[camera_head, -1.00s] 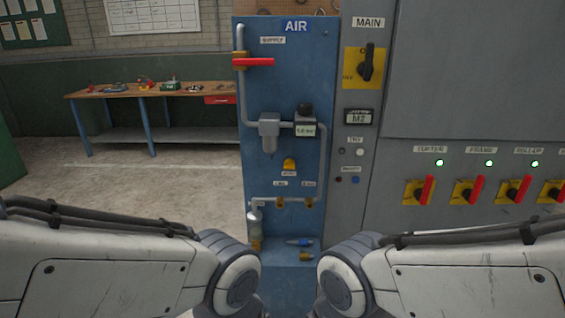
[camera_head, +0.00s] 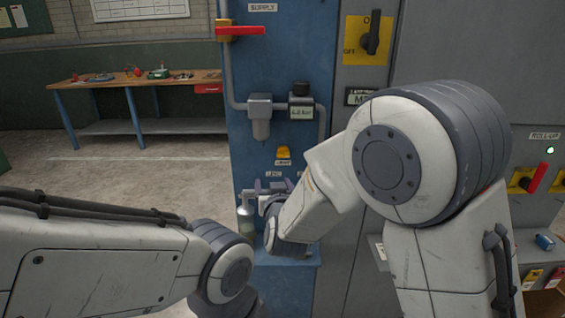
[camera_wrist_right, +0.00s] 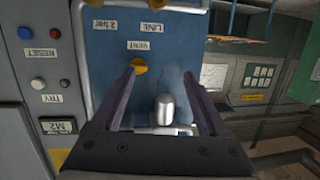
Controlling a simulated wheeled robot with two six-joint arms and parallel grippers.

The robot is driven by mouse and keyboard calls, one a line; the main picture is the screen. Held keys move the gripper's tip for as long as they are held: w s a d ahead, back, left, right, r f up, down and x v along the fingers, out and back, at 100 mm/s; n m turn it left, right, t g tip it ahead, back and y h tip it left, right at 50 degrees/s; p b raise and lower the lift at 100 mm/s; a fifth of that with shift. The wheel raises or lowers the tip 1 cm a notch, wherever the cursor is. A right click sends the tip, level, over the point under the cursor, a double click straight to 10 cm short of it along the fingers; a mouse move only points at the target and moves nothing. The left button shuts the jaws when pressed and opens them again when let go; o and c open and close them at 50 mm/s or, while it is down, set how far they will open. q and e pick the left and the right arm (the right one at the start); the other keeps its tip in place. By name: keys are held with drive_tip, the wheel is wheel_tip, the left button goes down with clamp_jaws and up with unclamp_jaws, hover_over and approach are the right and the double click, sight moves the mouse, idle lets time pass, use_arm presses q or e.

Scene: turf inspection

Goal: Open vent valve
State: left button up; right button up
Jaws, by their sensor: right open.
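The vent valve is a small orange-yellow knob (camera_head: 284,153) on the blue air panel (camera_head: 300,60), just above a small white label. My right gripper (camera_head: 272,186) is in front of the panel, a little below the knob in the head view. In the right wrist view the picture is upside down. There the knob (camera_wrist_right: 139,65) shows near the tip of the left finger, by the VENT label, and the open fingers (camera_wrist_right: 160,76) hold nothing. Whether they touch the panel I cannot tell. My left arm shows at lower left, but its gripper is out of view.
A grey filter bowl (camera_head: 260,128) and a regulator (camera_head: 301,105) sit above the knob. A red supply lever (camera_head: 242,31) is higher up. A clear bottle (camera_head: 246,222) stands low left. A grey cabinet with a main switch (camera_head: 371,40) is at right.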

sight(283, 156)
drive_tip(key=w, duration=0.4)
drive_tip(key=w+d+t+h+p, duration=0.1)
drive_tip(key=w, duration=0.3)
drive_tip(key=w+d+r+m+t+h, duration=0.1)
drive_tip(key=w, duration=0.3)
drive_tip(key=shift+w+d+r+p, duration=0.1)
drive_tip(key=shift+w+d+p, duration=0.15)
drive_tip(key=shift+w+p, duration=0.15)
drive_tip(key=shift+s, duration=0.1)
clamp_jaws()
